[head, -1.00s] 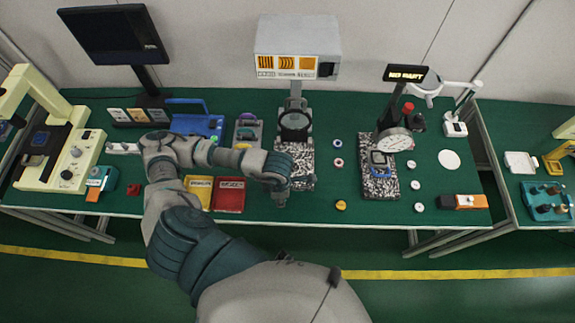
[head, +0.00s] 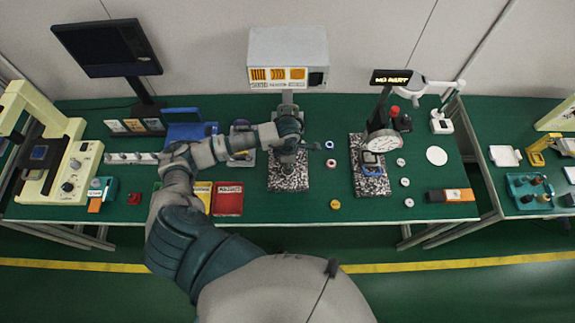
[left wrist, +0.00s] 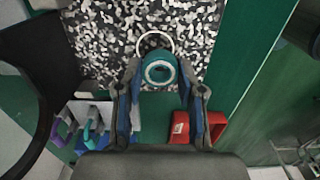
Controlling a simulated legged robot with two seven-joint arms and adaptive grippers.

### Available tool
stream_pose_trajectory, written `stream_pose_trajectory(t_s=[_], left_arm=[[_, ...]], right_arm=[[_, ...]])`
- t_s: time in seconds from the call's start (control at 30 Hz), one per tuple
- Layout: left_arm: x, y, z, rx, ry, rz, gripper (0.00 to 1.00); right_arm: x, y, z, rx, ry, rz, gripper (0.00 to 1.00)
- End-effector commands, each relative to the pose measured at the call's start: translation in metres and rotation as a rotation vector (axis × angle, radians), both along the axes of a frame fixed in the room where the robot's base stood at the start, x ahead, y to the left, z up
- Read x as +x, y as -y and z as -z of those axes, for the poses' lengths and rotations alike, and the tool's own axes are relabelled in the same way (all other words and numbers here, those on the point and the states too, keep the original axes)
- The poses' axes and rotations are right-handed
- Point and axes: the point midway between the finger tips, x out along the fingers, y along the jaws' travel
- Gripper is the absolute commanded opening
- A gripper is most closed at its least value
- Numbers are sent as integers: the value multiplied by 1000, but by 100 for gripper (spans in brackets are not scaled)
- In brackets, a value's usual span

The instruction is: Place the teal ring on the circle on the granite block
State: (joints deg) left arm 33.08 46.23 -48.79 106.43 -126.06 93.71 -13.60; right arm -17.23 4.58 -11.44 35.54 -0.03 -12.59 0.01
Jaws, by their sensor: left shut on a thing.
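My left gripper (head: 286,158) is over the speckled black-and-white granite block (head: 288,180) in the head view. In the left wrist view, the gripper (left wrist: 160,80) is shut on the teal ring (left wrist: 160,69), which sits between its fingertips with a pale centre. Behind the ring, a white circle (left wrist: 156,33) is marked on the granite block (left wrist: 105,45); the ring covers its lower part in this view. The height of the ring above the block is hard to tell. The ring is hidden in the head view. My right gripper is not in view.
A second granite block (head: 372,186) with a dial gauge (head: 382,141) stands to the right. Small blue (head: 329,145) and red (head: 331,163) rings lie between the blocks. A red bin (head: 228,203) lies left of the first block. A yellow knob (head: 335,204) lies near the front.

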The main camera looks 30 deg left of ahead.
Motion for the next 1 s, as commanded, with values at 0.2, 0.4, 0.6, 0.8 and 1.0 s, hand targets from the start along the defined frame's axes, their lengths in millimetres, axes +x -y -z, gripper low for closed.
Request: stream_pose_trajectory(t_s=[0.2,0.4,0.6,0.8,1.0], left_arm=[[6,-4,10,0,-4,0,4],[6,-4,36,0,-2,0,4],[6,-4,37,0,-1,0,4],[6,-4,38,0,-1,0,63],[6,-4,38,0,-1,0,63]], right_arm=[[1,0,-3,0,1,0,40],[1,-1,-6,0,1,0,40],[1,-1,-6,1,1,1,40],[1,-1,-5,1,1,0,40],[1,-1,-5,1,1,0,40]])
